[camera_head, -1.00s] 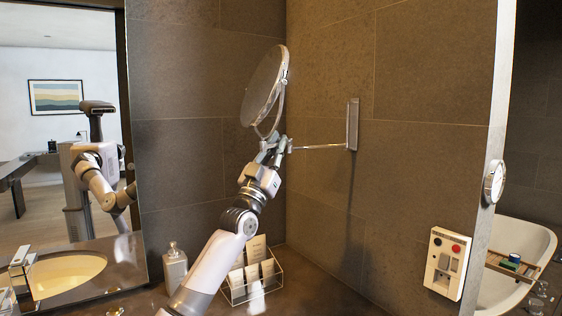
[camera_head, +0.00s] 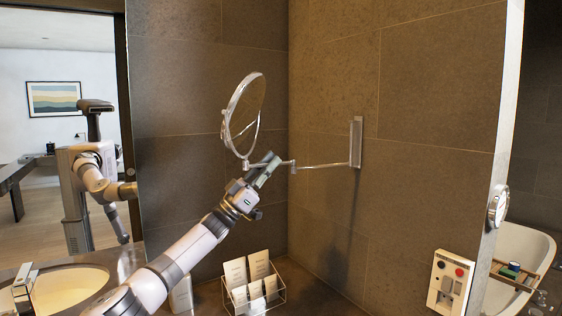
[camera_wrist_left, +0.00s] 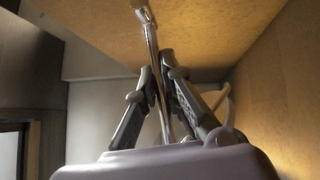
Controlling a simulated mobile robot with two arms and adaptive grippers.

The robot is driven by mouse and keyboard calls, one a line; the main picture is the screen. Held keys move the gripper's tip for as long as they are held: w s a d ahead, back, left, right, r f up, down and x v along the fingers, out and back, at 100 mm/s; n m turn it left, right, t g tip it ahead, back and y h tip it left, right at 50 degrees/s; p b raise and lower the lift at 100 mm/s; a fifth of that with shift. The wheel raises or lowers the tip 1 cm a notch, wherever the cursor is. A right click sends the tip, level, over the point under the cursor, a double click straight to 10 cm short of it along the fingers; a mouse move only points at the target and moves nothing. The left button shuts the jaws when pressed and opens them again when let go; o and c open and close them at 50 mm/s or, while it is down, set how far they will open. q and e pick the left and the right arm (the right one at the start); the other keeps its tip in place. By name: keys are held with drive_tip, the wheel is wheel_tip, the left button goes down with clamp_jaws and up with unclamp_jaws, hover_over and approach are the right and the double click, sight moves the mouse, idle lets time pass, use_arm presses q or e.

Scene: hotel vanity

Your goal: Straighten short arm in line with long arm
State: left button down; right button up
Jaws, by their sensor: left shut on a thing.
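The round magnifying mirror (camera_head: 245,112) hangs in a thin ring at the end of a two-part chrome arm. The long arm (camera_head: 325,164) runs left from the wall bracket (camera_head: 355,143) to a hinge joint (camera_head: 293,167). The short arm (camera_head: 283,163) continues left from that joint to the mirror's yoke; the two look roughly in line from the head, though the exact angle is unclear. My left gripper (camera_head: 268,168) is shut on the short arm. In the left wrist view, the chrome rod (camera_wrist_left: 151,42) passes between its fingers (camera_wrist_left: 160,85). My right gripper is out of view.
A clear rack of cards (camera_head: 252,285) and a soap bottle (camera_head: 181,294) stand on the counter below. A sink (camera_head: 60,288) is at left. A wall panel (camera_head: 450,282) and wall edge are at right. The air around the mirror is clear.

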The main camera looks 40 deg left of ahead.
use_arm(q)
drive_tip(key=shift+h, duration=0.3)
drive_tip(key=c, duration=1.7)
unclamp_jaws()
drive_tip(key=v, duration=1.2)
drive_tip(key=shift+s+a, duration=0.1)
